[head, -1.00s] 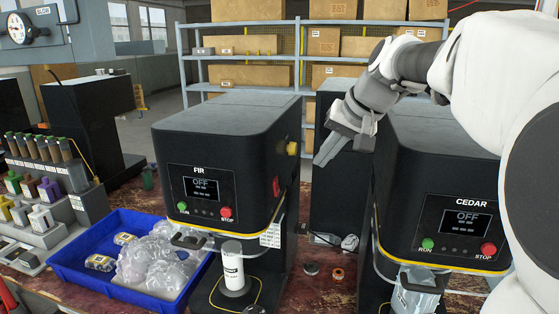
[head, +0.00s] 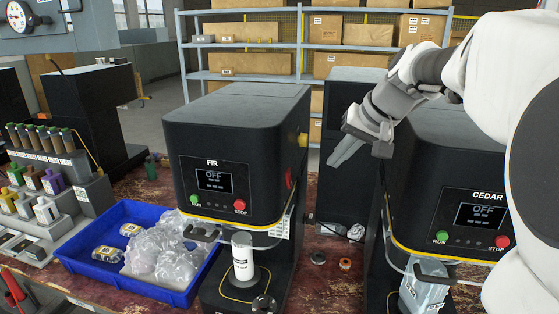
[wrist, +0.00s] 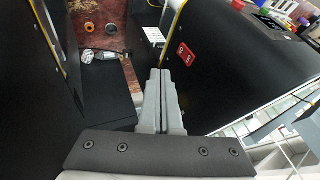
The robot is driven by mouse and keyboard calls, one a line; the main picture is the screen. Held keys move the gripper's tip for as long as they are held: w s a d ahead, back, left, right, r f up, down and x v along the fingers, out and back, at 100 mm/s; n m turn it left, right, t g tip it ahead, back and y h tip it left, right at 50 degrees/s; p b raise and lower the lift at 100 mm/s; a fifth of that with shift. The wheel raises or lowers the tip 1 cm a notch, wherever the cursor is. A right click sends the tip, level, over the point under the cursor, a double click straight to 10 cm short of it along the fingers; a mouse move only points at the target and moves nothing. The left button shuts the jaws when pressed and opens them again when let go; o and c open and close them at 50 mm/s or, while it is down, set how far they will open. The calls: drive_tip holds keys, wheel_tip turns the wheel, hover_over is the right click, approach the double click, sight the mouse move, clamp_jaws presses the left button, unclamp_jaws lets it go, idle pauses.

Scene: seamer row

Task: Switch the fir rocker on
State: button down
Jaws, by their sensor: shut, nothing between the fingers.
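The FIR machine (head: 235,150) is a black box with a yellow lower trim. Its front display reads OFF, above a green RUN button (head: 195,200) and a red STOP button (head: 240,205). A red rocker (head: 289,178) sits on its right side, seen edge-on in the head view. In the wrist view the red rocker (wrist: 186,54) shows face-on on the black side wall, to the right of my fingertips. My gripper (head: 336,162) is shut and empty, in the gap between the FIR and CEDAR machines. It also shows in the wrist view (wrist: 160,72), apart from the rocker.
The CEDAR machine (head: 425,205), also reading OFF, bounds the gap on the right. A black cabinet (head: 350,100) stands behind the gap. A yellow knob (head: 303,139) sticks out above the rocker. A blue tray (head: 75,242) with clear bags lies front left.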

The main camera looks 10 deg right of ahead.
sight(290, 179)
drive_tip(key=w+a+f+p, duration=0.1)
drive_tip(key=w+a+f, duration=0.5)
drive_tip(key=f, duration=0.2)
drive_tip(key=shift+a, duration=0.1)
drive_tip(key=shift+w+a, duration=0.1)
drive_tip(key=shift+a, duration=0.1)
idle(0.3)
